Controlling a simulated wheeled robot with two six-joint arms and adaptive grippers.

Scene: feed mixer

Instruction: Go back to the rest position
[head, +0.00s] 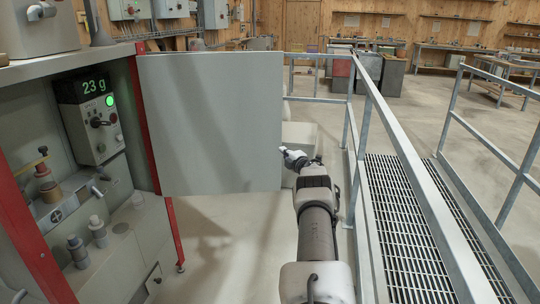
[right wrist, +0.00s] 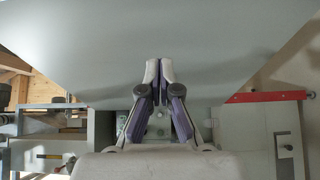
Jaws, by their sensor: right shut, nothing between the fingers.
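My right gripper (head: 284,150) is at the right edge of the open grey cabinet door (head: 210,120) in the head view. In the right wrist view the gripper (right wrist: 157,62) is shut and empty, with its two fingers together in front of a large grey panel (right wrist: 200,40). I cannot tell whether the fingertips touch the door. My left gripper is not in the head view.
The open cabinet (head: 30,130) at left holds a control box (head: 95,118) reading "23 g" with a green light, and several knobs and weights. A metal railing (head: 400,150) and grated walkway (head: 405,230) run along the right. Workbenches (head: 450,50) stand far back.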

